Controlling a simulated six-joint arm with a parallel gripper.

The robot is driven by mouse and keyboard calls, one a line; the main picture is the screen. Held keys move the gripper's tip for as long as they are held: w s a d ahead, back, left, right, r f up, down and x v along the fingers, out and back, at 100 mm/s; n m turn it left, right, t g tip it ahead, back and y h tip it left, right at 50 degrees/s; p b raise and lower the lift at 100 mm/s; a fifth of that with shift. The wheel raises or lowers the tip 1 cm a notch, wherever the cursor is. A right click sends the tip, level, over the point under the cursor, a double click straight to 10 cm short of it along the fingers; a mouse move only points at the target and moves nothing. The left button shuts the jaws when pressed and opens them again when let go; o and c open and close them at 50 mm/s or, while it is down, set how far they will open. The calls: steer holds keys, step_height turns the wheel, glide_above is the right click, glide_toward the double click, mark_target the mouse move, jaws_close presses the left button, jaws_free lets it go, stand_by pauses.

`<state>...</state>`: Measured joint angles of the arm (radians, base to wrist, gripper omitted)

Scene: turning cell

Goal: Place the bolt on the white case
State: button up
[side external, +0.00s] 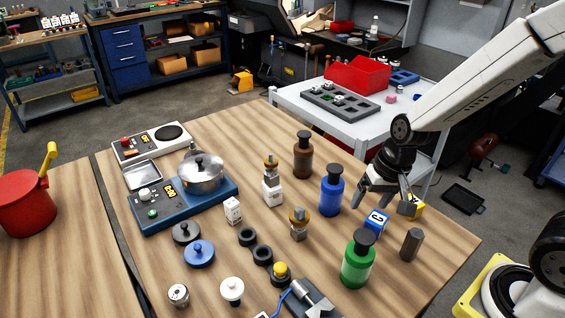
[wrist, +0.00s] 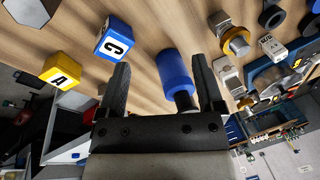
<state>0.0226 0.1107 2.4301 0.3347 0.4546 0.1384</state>
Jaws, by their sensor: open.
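A grey bolt-like piece with a brass collar (side external: 299,223) stands on the wooden table; it also shows in the wrist view (wrist: 237,42). A white case-like block (side external: 272,194) stands behind it to the left, with a similar brass-and-grey piece (side external: 271,166) upright on top. A small white box with print (side external: 232,211) stands farther left. I cannot tell for sure which of these the task names. My gripper (side external: 383,207) is open and empty, above the right part of the table. In the wrist view its fingers (wrist: 162,75) frame a blue bottle (wrist: 175,70).
A blue C block (side external: 377,222) and a yellow A block (side external: 417,208) lie close to my gripper. Brown (side external: 303,157) and green (side external: 358,262) bottles and a dark hexagonal bar (side external: 411,245) stand nearby. Black rings (side external: 262,255) lie left. A pot (side external: 201,175) sits on a blue scale.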

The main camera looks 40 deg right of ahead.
steer(key=s+n, duration=0.1)
steer(key=s+d+n+h, duration=0.1)
steer(key=n, duration=0.1)
steer(key=s+d+n, duration=0.1)
steer(key=n, duration=0.1)
steer(key=shift+t+h, duration=0.3)
